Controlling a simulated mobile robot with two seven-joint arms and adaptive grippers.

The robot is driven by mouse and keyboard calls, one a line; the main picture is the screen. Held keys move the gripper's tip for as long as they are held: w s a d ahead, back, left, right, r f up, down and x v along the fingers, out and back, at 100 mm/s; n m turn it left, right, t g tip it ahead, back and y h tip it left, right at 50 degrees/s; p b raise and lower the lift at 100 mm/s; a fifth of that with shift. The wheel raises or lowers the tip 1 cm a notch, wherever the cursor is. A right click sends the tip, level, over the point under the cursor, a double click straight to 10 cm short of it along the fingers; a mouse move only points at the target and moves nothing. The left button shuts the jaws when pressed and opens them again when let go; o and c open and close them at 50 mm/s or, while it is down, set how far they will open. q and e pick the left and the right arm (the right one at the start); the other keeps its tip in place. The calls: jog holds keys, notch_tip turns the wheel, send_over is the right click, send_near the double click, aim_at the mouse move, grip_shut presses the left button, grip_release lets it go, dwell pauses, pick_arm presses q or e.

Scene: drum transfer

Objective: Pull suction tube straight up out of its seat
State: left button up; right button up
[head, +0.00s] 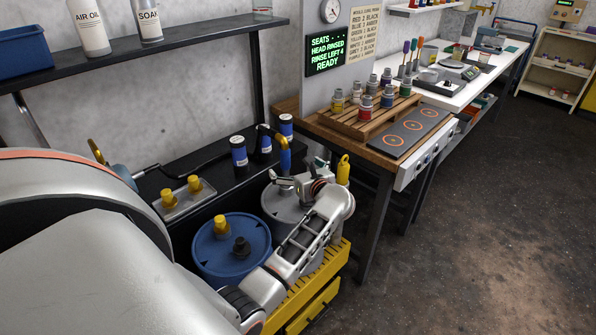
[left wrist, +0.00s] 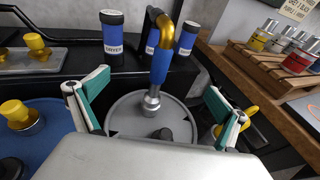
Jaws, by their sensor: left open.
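The suction tube, with a blue grip, a gold bend on top and a metal lower end, stands upright in the lid of a grey drum (head: 283,203). Its blue grip (head: 285,160) shows in the head view and, larger, in the left wrist view (left wrist: 161,68). A black hose runs from its top to the left. My left gripper (head: 306,181) is open and empty. In the left wrist view its two teal-lined fingers (left wrist: 160,108) stand apart on either side of the tube, not touching it. My right gripper is not in view.
A blue drum (head: 215,262) with a yellow and a black cap stands left of the grey one. Behind are a tray (head: 187,205) with yellow caps and several blue-black canisters (head: 239,155). A wooden bench (head: 350,138) with paint jars is at right. A dark shelf (head: 150,48) hangs above.

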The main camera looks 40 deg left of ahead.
aim_at(287, 161)
pick_arm(q)
jog(key=b+x, duration=0.1)
jog(key=x, duration=0.2)
jog(key=shift+w+a+f, duration=0.1)
jog(key=shift+a+f, duration=0.05)
jog(key=shift+a, duration=0.25)
jog(key=b+x, duration=0.2)
jog(key=x, duration=0.1)
jog(key=shift+f+b, duration=0.1)
jog(key=shift+b, duration=0.3)
jog(key=shift+w+a+b, duration=0.4)
jog(key=shift+w+a, duration=0.05)
jog(key=shift+a, duration=0.3)
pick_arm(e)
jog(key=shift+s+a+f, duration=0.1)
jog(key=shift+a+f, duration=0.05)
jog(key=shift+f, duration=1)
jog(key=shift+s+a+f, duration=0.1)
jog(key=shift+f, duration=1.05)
pick_arm(q)
jog(key=c, duration=2.5)
grip_shut()
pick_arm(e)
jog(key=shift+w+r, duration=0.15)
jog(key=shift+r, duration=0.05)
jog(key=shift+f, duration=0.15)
